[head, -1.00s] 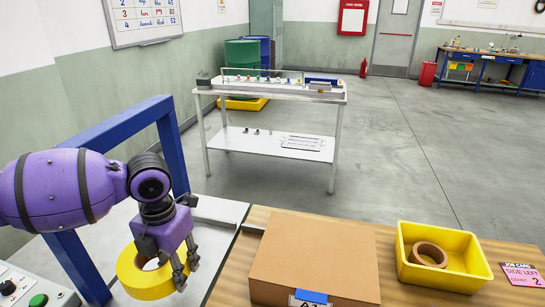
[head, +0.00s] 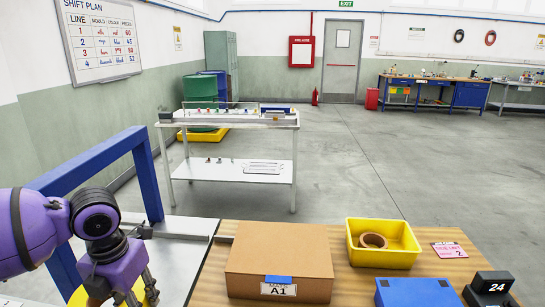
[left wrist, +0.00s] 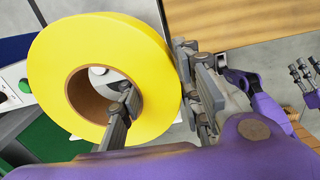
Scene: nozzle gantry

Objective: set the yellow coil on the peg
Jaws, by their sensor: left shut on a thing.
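The yellow coil (left wrist: 52,75) is a thick ring with a brown inner wall. My left gripper (left wrist: 160,98) is shut on its band, with one finger inside the hole and others against the outer side. In the head view the coil (head: 77,298) shows only in part at the bottom left, behind my left gripper (head: 140,289). I cannot make out the peg in either view. Purple and grey parts at the right of the left wrist view look like my right arm and gripper (left wrist: 301,75); the jaw state is unclear.
A blue gantry frame (head: 150,185) stands at the left beside a pale table.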

